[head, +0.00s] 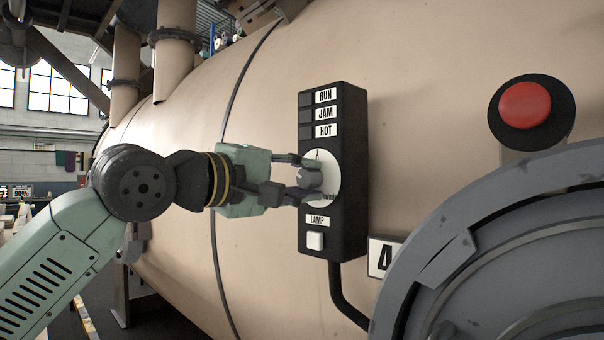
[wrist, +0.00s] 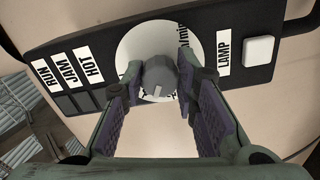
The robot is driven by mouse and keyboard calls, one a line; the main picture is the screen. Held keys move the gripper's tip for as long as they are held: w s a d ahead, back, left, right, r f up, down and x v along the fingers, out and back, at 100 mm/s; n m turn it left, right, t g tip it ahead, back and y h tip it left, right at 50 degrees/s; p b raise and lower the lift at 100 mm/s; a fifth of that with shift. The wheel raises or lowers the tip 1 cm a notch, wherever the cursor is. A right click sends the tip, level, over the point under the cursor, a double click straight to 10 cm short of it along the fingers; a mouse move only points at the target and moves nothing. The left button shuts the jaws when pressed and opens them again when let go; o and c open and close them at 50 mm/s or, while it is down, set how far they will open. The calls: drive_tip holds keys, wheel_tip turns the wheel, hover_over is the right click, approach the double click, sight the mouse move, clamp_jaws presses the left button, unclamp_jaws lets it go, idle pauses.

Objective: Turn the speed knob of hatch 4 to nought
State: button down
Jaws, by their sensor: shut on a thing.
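The speed knob (head: 309,179) is a small grey knob on a round white dial (head: 325,196) in the middle of a black control box (head: 348,190). In the wrist view the knob (wrist: 159,76) shows a pale pointer mark on its face, aimed toward the lower part of the dial. My gripper (head: 303,180) reaches in from the left and is shut on the knob, one finger on each side; the fingers also show in the wrist view (wrist: 161,82). Most of the dial's scale is hidden or too small to read. A plate with a partly hidden 4 (head: 381,258) sits below the box at right.
RUN, JAM and HOT labels (head: 326,114) sit above the dial; a LAMP label and white button (head: 315,241) sit below. A red button (head: 525,105) and a large grey round hatch (head: 510,260) are at right. The beige vessel wall (head: 430,110) lies close behind.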

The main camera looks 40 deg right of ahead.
drive_tip(key=m+p, duration=0.1)
drive_tip(key=m, duration=0.5)
drive_tip(key=m+p, duration=0.1)
drive_tip(key=m, duration=0.5)
drive_tip(key=shift+w, duration=0.1)
drive_tip(key=shift+m, duration=0.4)
drive_tip(key=c, duration=1.3)
unclamp_jaws()
drive_tip(key=shift+a, duration=0.15)
drive_tip(key=a, duration=0.8)
drive_tip(key=s+a, duration=0.1)
drive_tip(key=a, duration=0.2)
drive_tip(key=shift+a, duration=0.4)
